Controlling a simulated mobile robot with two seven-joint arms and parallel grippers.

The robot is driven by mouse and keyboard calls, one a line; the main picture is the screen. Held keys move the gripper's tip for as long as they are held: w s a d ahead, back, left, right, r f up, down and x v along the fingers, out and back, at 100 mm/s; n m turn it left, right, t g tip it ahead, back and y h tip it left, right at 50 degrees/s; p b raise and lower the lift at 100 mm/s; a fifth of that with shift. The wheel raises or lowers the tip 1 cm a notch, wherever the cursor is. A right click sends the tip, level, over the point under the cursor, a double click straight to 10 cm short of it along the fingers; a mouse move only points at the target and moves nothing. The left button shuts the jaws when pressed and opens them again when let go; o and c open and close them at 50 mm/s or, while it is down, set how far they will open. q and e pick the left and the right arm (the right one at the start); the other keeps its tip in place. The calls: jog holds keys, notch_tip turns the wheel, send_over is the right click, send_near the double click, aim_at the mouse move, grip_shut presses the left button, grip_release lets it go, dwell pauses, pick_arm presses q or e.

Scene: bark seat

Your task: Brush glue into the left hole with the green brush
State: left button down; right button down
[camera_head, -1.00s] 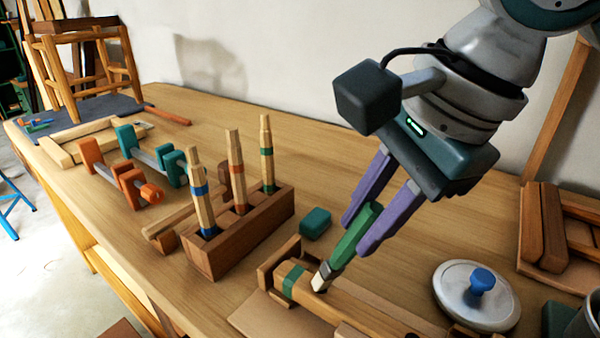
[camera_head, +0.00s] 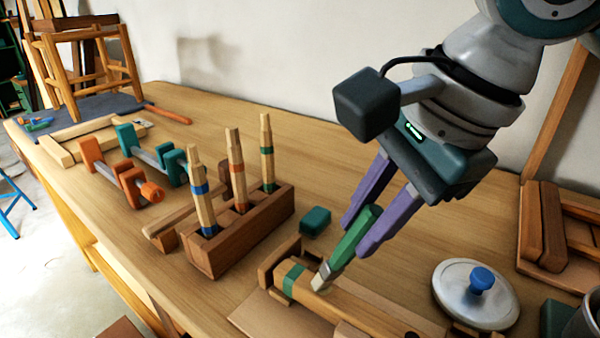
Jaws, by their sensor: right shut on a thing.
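My right gripper (camera_head: 375,225) has its purple fingers shut on the green brush (camera_head: 352,236), which tilts down to the left. The brush's pale tip (camera_head: 321,283) is at the top of a wooden rail (camera_head: 350,303) with a green band (camera_head: 293,280) near its left end. The tip covers the spot under it, so I cannot see the left hole or tell whether the tip is inside it. A dark hole (camera_head: 411,335) shows near the rail's right end at the bottom edge. My left gripper is not in view.
A wooden block (camera_head: 240,238) holding several banded spindles stands left of the rail. A small teal block (camera_head: 315,221) lies behind it. A round lid with a blue knob (camera_head: 481,280) is at right. Orange and teal clamps (camera_head: 131,187) lie farther left.

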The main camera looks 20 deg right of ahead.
dwell(0.8)
jog(key=shift+f+p, duration=0.15)
jog(key=shift+p, duration=0.35)
dwell(0.7)
jog(key=shift+r+p, duration=0.95)
jog(key=shift+p, duration=0.3)
notch_tip(320, 180, up, 5)
jog(key=p, duration=0.7)
jog(key=shift+r+p, duration=0.2)
jog(key=shift+p, duration=0.2)
